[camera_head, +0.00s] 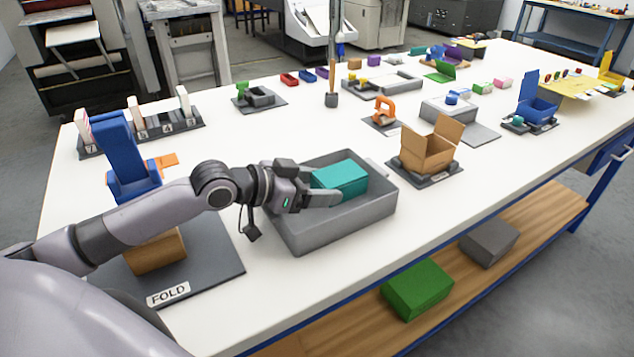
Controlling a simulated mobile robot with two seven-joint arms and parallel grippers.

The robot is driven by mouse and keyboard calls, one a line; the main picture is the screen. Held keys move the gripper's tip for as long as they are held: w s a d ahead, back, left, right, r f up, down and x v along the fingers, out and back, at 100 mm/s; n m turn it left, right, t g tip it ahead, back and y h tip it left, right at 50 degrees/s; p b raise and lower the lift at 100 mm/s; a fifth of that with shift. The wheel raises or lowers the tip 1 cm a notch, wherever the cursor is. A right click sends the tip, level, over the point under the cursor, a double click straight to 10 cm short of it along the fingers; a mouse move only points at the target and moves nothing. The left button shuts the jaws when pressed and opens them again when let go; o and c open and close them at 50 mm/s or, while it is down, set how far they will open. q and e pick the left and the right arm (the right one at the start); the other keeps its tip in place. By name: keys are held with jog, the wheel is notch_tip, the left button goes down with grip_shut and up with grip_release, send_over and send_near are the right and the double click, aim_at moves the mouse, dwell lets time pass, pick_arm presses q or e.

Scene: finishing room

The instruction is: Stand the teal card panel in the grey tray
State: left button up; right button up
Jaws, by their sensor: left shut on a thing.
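The teal card panel (342,178) shows as a teal block-like shape over the grey tray (340,223). My left gripper (318,193) reaches in from the left and is shut on the panel's left end. The panel sits within the outline of the tray, its top near rim height. I cannot tell whether its underside touches the tray floor, which is partly hidden by the panel and the gripper. My right gripper does not show.
An open cardboard box (428,152) stands to the right. White table surface is clear in front of the box and behind the tray.

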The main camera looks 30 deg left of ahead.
pick_arm(q)
jog(key=o, duration=1)
jog(key=shift+f, duration=0.1)
jog(key=shift+r, duration=0.4)
jog(key=shift+s+a+r, duration=0.15)
jog(key=shift+s+r, duration=0.05)
jog(key=shift+r, duration=0.05)
jog(key=v, duration=0.5)
jog(key=shift+s+a+r, duration=0.1)
jog(key=shift+s+a, duration=0.15)
jog(key=shift+s, duration=0.05)
jog(key=shift+s+a+r, duration=0.15)
jog(key=shift+s+r, duration=0.15)
jog(key=shift+s, duration=0.2)
